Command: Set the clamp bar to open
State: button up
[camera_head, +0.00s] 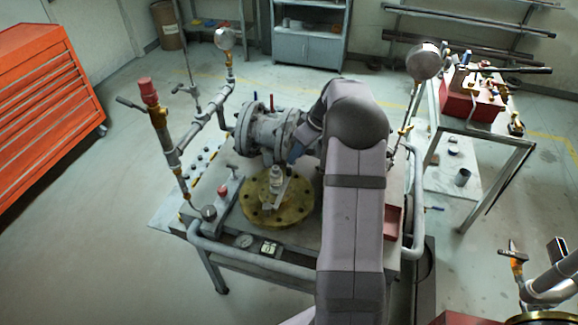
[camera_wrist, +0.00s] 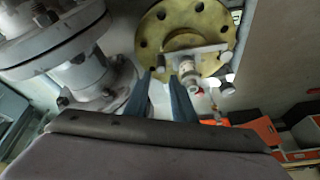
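The grey clamp bar (camera_wrist: 205,52) lies across the round brass flange (camera_wrist: 155,30) in the wrist view, with a silver cylindrical fitting (camera_wrist: 187,70) at its middle. In the head view the flange (camera_head: 250,208) sits on the bench, with the fitting (camera_head: 275,177) upright on it and the bar (camera_head: 283,192) partly visible beside it. My gripper (camera_wrist: 162,76) has two blue fingers apart with nothing seen between them. Its fingertips are close to the bar's left end in the wrist view; contact cannot be told. In the head view my arm hides most of my gripper (camera_head: 295,153).
A large grey flanged valve body (camera_head: 265,132) stands behind the brass flange, close to my gripper. A red tray (camera_head: 393,222) lies to the right of my arm. A grey pipe rail (camera_head: 270,262) runs along the bench front.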

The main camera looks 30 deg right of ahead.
aim_at(289, 166)
jog(key=shift+s+n, duration=0.1)
jog(key=shift+n, duration=0.9)
jog(key=shift+p+x, duration=1.55)
jog(key=shift+x, duration=2.2)
jog(key=shift+c, duration=0.2)
grip_shut()
